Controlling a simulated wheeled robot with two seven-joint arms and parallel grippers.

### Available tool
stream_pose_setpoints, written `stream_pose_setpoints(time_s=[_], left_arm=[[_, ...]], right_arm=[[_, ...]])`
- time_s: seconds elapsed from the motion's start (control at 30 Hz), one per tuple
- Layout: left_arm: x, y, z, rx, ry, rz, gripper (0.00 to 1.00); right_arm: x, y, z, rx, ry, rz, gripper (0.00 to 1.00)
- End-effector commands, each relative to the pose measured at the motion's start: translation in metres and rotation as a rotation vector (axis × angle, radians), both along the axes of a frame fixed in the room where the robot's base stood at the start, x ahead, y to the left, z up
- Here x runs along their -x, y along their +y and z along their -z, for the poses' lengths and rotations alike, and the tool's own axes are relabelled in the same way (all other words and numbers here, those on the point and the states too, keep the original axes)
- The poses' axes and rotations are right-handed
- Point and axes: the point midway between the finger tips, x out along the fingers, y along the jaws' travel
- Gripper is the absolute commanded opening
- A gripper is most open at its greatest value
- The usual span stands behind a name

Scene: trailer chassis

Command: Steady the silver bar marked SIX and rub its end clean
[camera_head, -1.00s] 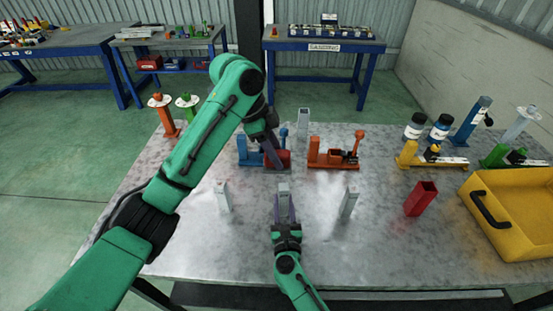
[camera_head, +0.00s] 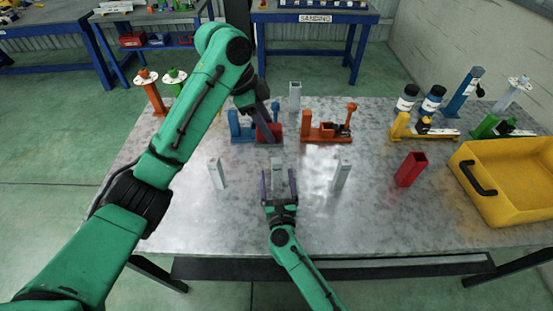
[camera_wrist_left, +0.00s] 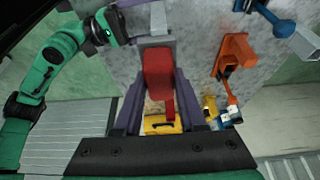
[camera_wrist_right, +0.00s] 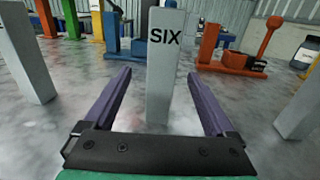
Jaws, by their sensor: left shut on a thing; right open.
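The silver bar marked SIX (camera_wrist_right: 166,65) stands upright on the metal table; its lettering faces the right wrist view. It also shows in the head view (camera_head: 277,166). My right gripper (camera_wrist_right: 158,100) is open, its purple fingers spread either side of the bar with gaps to both sides. It also shows low in the head view (camera_head: 279,180). My left gripper (camera_head: 266,122) is higher, beyond the bar, and shut on a red block (camera_wrist_left: 158,75), which also shows in the head view (camera_head: 265,134). The bar's top end is apart from the red block in the head view.
Other silver bars stand left (camera_head: 217,173), right (camera_head: 341,174) and behind (camera_head: 295,96). A blue fixture (camera_head: 240,127) and an orange fixture (camera_head: 325,131) stand behind. A red hollow block (camera_head: 410,169) and a yellow bin (camera_head: 512,205) are to the right. The front table is bare.

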Motion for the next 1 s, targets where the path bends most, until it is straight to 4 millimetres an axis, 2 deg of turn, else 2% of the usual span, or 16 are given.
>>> stream_pose_setpoints(time_s=[0.6,0.83,0.87,1.0], left_arm=[[0.000,0.000,-0.003,0.001,-0.001,0.000,0.00],[0.000,0.000,-0.003,0.000,-0.001,0.000,0.00],[0.000,0.000,-0.003,0.000,-0.001,0.000,0.00],[0.000,0.000,-0.003,0.000,-0.001,0.000,0.00]], right_arm=[[0.074,-0.007,0.000,0.001,0.001,-0.001,0.90],[0.076,-0.007,0.000,0.000,0.000,-0.001,0.90],[0.075,-0.007,0.000,0.000,0.000,-0.001,1.00],[0.075,-0.007,0.000,0.000,0.000,-0.001,1.00]])
